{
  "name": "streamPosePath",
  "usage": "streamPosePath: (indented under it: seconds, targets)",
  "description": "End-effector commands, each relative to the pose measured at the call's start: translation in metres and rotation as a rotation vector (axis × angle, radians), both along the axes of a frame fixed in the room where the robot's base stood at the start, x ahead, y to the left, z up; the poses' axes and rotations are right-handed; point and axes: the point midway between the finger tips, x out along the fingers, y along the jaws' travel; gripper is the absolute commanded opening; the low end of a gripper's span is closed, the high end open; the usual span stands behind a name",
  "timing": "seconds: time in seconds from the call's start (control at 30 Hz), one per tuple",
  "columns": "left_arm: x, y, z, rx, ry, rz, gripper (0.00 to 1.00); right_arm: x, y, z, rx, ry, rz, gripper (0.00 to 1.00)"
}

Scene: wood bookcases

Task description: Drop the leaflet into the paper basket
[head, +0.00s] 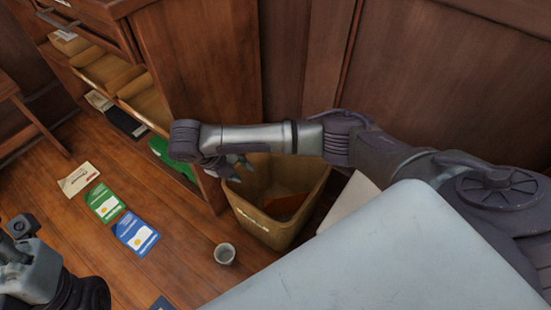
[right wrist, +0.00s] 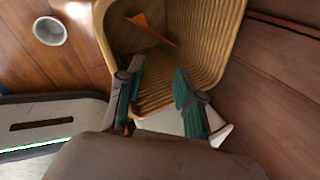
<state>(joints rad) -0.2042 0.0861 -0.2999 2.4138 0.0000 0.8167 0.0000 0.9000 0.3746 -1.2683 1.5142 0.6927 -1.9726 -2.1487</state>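The paper basket (head: 262,229) is a tan, ribbed, square bin standing on the floor beside the wooden bookcase; it also fills the top middle of the right wrist view (right wrist: 215,45). A flat orange piece, which looks like the leaflet (head: 287,206), lies inside the basket; it also shows in the right wrist view (right wrist: 150,28). My right gripper (head: 238,166) is above the basket's near-left rim. In the right wrist view its fingers (right wrist: 158,88) are apart with nothing between them. Part of my left arm (head: 30,270) shows at the lower left; its finger state is unclear.
Green (head: 104,202), blue (head: 135,233) and cream (head: 78,179) papers lie on the floor. The bookcase (head: 205,75) and wall panels (head: 430,75) bound the space behind.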

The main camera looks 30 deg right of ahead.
Motion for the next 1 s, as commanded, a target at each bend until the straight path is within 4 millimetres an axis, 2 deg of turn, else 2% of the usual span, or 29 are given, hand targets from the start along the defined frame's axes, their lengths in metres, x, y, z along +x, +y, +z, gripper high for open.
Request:
streamPosePath:
  seconds: [0.1, 0.3, 0.47, 1.0]
  targets:
    - [0.0, 0.0, 0.0, 0.0, 0.0, 0.0, 0.4, 0.002, 0.013, 0.025, 0.001, -0.007, 0.005, 0.35]
    - [0.0, 0.0, 0.0, 0.0, 0.0, 0.0, 0.4, 0.001, 0.027, 0.05, 0.001, -0.003, 0.003, 0.35]
    - [0.0, 0.0, 0.0, 0.0, 0.0, 0.0, 0.4, 0.0, 0.03, 0.057, -0.001, 0.0, 0.0, 0.35]
    - [0.0, 0.0, 0.0, 0.0, 0.0, 0.0, 0.4, -0.001, 0.031, 0.057, 0.0, 0.001, 0.0, 0.35]
